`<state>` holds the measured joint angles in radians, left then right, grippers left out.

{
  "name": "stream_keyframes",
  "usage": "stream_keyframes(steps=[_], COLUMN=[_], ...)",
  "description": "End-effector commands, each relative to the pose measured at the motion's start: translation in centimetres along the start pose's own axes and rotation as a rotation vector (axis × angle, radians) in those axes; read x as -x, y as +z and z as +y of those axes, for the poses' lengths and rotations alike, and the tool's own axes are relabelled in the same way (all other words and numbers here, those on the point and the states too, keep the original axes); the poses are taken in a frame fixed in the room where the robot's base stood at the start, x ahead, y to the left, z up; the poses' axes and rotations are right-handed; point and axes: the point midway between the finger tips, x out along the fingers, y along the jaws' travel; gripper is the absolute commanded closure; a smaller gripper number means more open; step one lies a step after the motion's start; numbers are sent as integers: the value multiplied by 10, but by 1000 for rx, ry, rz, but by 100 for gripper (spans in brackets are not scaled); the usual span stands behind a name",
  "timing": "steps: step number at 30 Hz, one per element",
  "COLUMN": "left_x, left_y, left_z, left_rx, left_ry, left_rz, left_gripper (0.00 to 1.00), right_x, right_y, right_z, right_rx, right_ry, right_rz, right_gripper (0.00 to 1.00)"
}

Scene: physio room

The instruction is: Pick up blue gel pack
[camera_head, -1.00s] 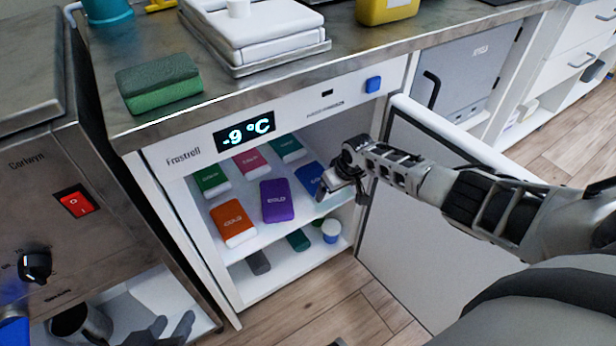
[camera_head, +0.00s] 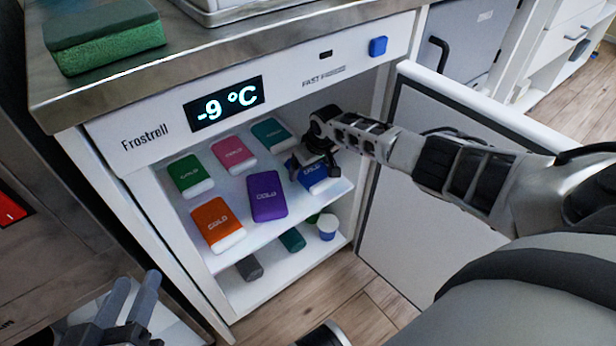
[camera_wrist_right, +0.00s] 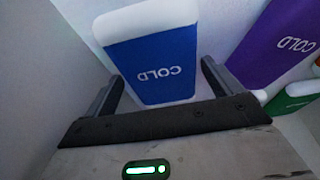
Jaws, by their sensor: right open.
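The blue gel pack (camera_head: 318,177) lies on the upper shelf of the open freezer, at the right end of the front row. It is blue with a white end and the word COLD. My right gripper (camera_head: 312,166) is inside the freezer at this pack and partly hides it. In the right wrist view the blue pack (camera_wrist_right: 152,60) lies ahead, and the open fingers of the right gripper (camera_wrist_right: 162,88) stand on either side of its near end. My left gripper (camera_head: 128,312) is at the bottom left, outside the freezer, with two fingers apart.
A purple pack (camera_head: 267,196) lies just left of the blue one. Orange (camera_head: 215,222), green (camera_head: 188,174), pink (camera_head: 234,154) and teal (camera_head: 271,134) packs share the shelf. The open freezer door (camera_head: 440,215) stands on the right. A lower shelf holds a small cup (camera_head: 327,228).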

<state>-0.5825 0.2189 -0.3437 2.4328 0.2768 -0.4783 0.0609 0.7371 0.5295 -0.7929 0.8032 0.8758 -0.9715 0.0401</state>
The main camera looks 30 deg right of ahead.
Motion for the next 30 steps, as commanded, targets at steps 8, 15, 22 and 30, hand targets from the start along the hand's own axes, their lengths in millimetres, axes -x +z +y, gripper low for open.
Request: stream_keyframes(steps=[8,15,22,30], left_x=[0,0,0,2], left_y=[-3,-3,-3,-10], left_z=[2,2,2,1], left_rx=[23,21,20,-31], left_ry=[12,11,11,-16], left_rz=[15,14,14,-5], left_gripper=[64,64,64,64], right_x=[-3,-2,-2,18], right_y=[0,-1,-1,-8], right_z=[0,0,0,-4], right_rx=[0,0,0,2], right_ry=[0,0,0,-1], right_rz=[0,3,3,5], right_gripper=[9,52,52,52])
